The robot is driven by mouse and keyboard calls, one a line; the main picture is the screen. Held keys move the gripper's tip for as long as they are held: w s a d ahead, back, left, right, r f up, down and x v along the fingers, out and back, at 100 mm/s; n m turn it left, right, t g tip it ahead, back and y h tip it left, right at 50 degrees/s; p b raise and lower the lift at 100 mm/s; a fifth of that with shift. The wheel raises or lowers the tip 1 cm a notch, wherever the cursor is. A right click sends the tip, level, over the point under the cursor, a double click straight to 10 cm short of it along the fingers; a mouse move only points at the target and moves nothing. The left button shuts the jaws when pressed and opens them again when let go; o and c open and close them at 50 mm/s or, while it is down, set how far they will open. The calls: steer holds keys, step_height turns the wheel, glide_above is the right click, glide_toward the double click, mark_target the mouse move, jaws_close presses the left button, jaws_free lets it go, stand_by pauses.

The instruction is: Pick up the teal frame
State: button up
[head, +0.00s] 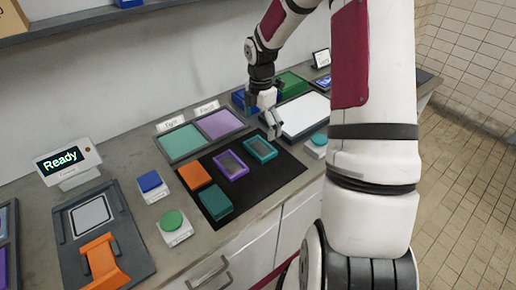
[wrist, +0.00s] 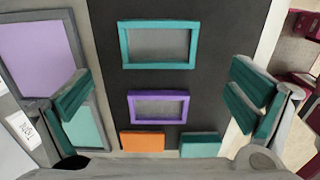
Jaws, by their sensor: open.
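The teal frame (head: 268,157) is a hollow rectangle lying flat on the black mat (head: 278,174), near its back right part. In the wrist view the teal frame (wrist: 158,66) is at the top middle, whole and unobstructed. My gripper (head: 272,124) is above the counter just beyond the frame in the head view, apart from it. In the wrist view its two teal-padded fingers stand wide apart at the left and right, with nothing held between them.
A purple frame (head: 237,177), an orange block (head: 195,177) and a teal block (head: 215,203) share the mat. A tray with teal and lilac panels (head: 181,142) lies behind; a white-topped tray (head: 305,114) lies right. Buttons (head: 173,223) stand left of the mat.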

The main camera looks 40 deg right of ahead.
mark_target(260, 147)
step_height(260, 147, down, 9)
steer(key=shift+w+r, duration=0.1)
stand_by(0.4)
steer(key=c, duration=0.9)
